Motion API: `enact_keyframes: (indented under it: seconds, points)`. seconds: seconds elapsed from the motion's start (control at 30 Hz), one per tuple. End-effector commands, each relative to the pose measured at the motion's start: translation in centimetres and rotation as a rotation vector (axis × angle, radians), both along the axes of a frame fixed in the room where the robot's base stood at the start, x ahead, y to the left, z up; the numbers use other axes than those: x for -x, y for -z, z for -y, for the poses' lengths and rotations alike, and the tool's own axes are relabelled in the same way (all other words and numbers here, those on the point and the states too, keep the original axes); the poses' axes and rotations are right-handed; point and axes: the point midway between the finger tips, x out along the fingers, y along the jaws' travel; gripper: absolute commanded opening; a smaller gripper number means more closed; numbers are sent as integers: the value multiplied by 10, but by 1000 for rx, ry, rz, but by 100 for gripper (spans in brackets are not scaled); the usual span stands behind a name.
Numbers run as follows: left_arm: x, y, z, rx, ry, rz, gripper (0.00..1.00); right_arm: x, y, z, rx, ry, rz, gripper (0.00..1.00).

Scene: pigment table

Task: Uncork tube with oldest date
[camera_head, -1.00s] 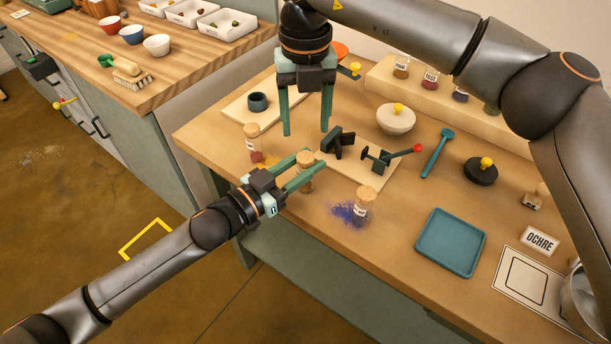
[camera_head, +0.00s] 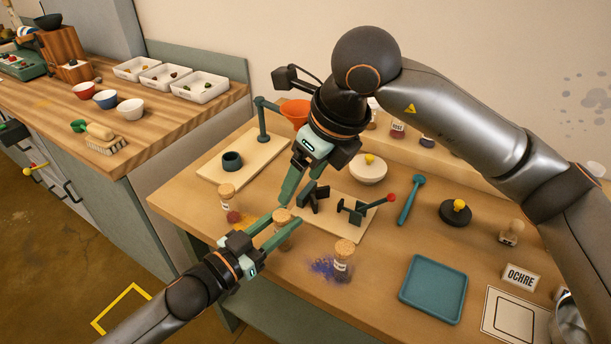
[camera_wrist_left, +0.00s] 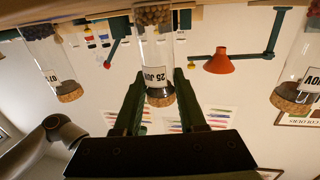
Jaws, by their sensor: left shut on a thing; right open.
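Three corked glass tubes stand on the wooden table. The left tube (camera_head: 227,201) has reddish pigment and the right tube (camera_head: 342,262) stands beside spilled blue powder. My left gripper (camera_head: 284,226) is shut on the middle tube (camera_head: 282,241). In the left wrist view, which is upside down, the middle tube (camera_wrist_left: 157,50) stands between the fingers; its label reads about "25 JUN", its cork (camera_wrist_left: 160,97) is in place and brown grains fill its base. The side tubes' labels are partly cut off. My right gripper (camera_head: 287,203) is open, tilted, its fingertips close to the middle tube's cork.
Behind the middle tube is a pale board with a dark clamp (camera_head: 314,196) and a red-knobbed lever (camera_head: 390,197). A teal tray (camera_head: 433,289) and an OCHRE sign (camera_head: 520,277) lie to the right.

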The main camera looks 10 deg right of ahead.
Motion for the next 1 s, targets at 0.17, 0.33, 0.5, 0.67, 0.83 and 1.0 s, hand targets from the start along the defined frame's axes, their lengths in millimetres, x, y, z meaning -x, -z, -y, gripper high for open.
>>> enact_keyframes:
  seconds: [0.17,0.33,0.5,0.67,0.83,1.0]
  points:
    - [0,0,0,0,0,0,0,0,5,0,-5,-21,22,76]
    - [0,0,0,0,0,0,0,-6,29,-6,-4,-20,19,76]
    - [0,0,0,0,0,0,0,-15,60,-16,-5,-20,16,76]
    - [0,0,0,-1,0,-1,0,-23,85,-23,-3,-18,18,76]
    - [0,0,0,-1,0,-1,0,-28,102,-28,-5,-18,20,76]
    - [0,0,0,-1,0,-1,0,-30,109,-30,-5,-18,21,76]
